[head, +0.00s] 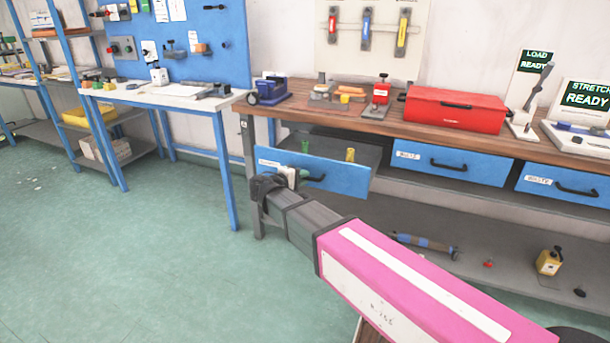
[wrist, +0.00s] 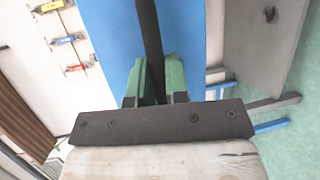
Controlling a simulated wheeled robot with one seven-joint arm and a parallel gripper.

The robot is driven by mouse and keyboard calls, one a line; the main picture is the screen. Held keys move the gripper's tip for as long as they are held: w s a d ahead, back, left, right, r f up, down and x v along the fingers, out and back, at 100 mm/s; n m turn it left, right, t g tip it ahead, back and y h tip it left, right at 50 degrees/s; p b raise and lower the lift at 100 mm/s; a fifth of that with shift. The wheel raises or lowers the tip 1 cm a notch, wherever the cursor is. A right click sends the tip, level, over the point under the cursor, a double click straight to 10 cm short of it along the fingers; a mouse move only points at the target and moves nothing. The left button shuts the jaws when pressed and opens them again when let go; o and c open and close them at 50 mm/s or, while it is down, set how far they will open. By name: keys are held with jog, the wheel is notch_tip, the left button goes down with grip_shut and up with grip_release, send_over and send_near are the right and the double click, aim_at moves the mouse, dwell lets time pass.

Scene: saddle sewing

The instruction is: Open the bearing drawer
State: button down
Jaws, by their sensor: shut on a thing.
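The bearing drawer (head: 346,181) is the blue left-hand drawer under the wooden workbench. It stands out from the bench, with its dark inside and a yellow item (head: 350,155) showing above the front. Its white label is partly covered by my arm, so I cannot read it fully. My gripper (head: 302,175) is at the left part of the drawer front. In the wrist view my gripper's green fingers (wrist: 159,82) are shut on the black drawer handle (wrist: 149,35), one on each side, against the blue front.
Two more blue drawers, labelled BOLTZ (head: 455,164) and WHITE (head: 565,186), are shut to the right. A red toolbox (head: 455,110) stands on the bench. A lower shelf (head: 400,262) holds several tools. Green floor at the left is clear.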

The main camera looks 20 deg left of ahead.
dwell(0.3)
jog(key=c, duration=1.1)
grip_release()
jog(key=shift+c, duration=0.2)
jog(key=shift+s, duration=0.15)
jog(key=v, duration=1)
jog(key=shift+s+a, duration=0.2)
jog(key=shift+s, duration=0.05)
jog(key=shift+r, duration=0.1)
